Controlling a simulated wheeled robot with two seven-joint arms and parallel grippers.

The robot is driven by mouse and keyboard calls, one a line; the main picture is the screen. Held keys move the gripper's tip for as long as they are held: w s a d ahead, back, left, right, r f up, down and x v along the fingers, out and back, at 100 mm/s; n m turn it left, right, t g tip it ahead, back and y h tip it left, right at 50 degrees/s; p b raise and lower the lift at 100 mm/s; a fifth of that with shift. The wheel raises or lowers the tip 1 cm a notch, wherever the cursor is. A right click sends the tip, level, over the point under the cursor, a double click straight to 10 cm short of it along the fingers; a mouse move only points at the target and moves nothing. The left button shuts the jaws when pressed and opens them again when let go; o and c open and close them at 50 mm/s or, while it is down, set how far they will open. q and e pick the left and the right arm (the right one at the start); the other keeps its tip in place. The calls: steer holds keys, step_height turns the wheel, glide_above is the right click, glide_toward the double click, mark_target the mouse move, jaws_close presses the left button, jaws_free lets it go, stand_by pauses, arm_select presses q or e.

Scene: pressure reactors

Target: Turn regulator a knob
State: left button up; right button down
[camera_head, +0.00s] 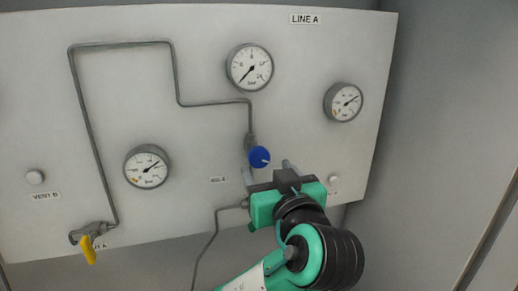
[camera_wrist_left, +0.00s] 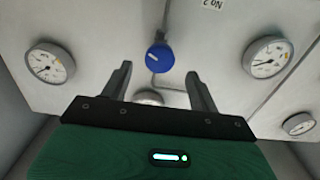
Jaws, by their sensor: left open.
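The regulator knob (camera_head: 260,157) is a round blue knob with a white mark, on the white panel below the middle gauge. It also shows in the left wrist view (camera_wrist_left: 160,58), between and beyond the fingertips. My left gripper (camera_head: 268,170) is in front of the panel, just below the knob in the head view. In the left wrist view its two fingers (camera_wrist_left: 158,72) are spread apart with nothing between them, and the knob appears clear of both. The regulator's lower part is hidden behind my gripper in the head view. My right gripper is not in view.
The white panel (camera_head: 215,120) carries several round gauges, including a middle one (camera_head: 250,67), a left one (camera_head: 146,167) and a right one (camera_head: 343,102). Grey pipes cross it. A yellow valve handle (camera_head: 89,249) sits at the lower left. A grey wall is at the right.

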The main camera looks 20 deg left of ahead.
mark_target(260, 160)
arm_select(q)
steer(key=p+x, duration=0.2)
steer(key=x, duration=0.3)
steer(key=shift+r, duration=0.15)
steer(key=shift+w+a+p, duration=0.4)
steer(key=shift+w, duration=0.15)
steer(key=c, duration=1)
steer(key=shift+o, duration=0.2)
steer(key=shift+f, duration=0.2)
